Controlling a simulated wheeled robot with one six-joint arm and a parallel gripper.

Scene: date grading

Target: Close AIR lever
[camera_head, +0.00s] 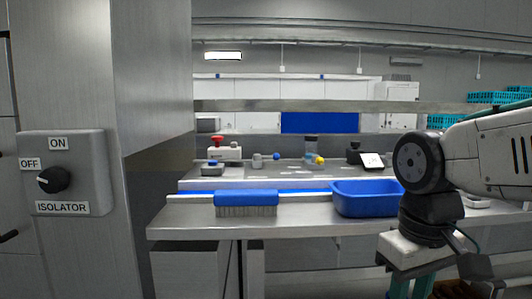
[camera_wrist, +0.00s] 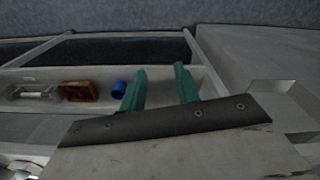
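No lever marked AIR can be made out in either view. My gripper has two teal fingers, standing apart with an empty gap between them in the wrist view (camera_wrist: 160,72). In the head view the gripper (camera_head: 411,286) hangs at the lower right, pointing down, with its tips cut off by the frame edge. Beyond the fingers in the wrist view is a pale shelf or tray (camera_wrist: 60,74). It holds a small blue cylinder (camera_wrist: 119,90) just left of the left finger, a brown-orange block (camera_wrist: 78,91) and a grey metal part (camera_wrist: 32,91).
An ISOLATOR switch (camera_head: 54,180) is on the left cabinet, its pointer toward OFF. A steel bench (camera_head: 300,225) carries a blue brush (camera_head: 246,198) and a blue bin (camera_head: 365,199). A red-topped device (camera_head: 219,148) and a yellow-and-blue item (camera_head: 318,160) stand behind.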

